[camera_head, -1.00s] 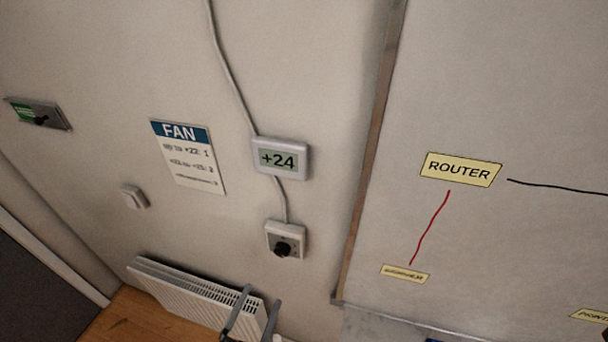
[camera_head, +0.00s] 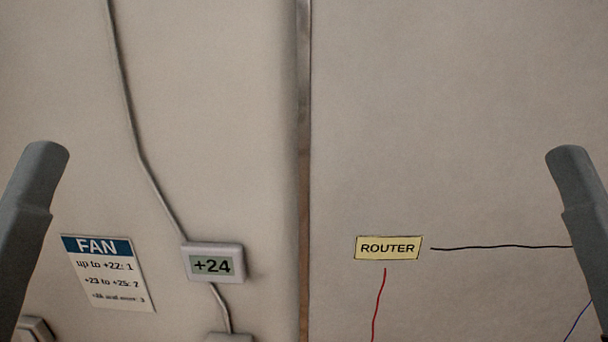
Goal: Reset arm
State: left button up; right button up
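A grey link of my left arm (camera_head: 32,215) rises at the left edge. A grey link of my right arm (camera_head: 583,205) rises at the right edge. Both links stand nearly upright, far apart, in front of the wall. No gripper fingers show on either arm, so I cannot see whether they are open or shut. Neither arm visibly holds anything.
On the wall are a FAN sign (camera_head: 108,274), a display reading +24 (camera_head: 213,263) and a cable (camera_head: 143,155). Right of a vertical metal edge (camera_head: 304,150), a board carries a ROUTER label (camera_head: 388,248) with red and black lines.

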notch_tip(320, 180, up, 16)
jog(key=p, duration=1.5)
notch_tip(320, 180, down, 61)
jog(key=b, duration=6)
jog(key=shift+b, duration=0.4)
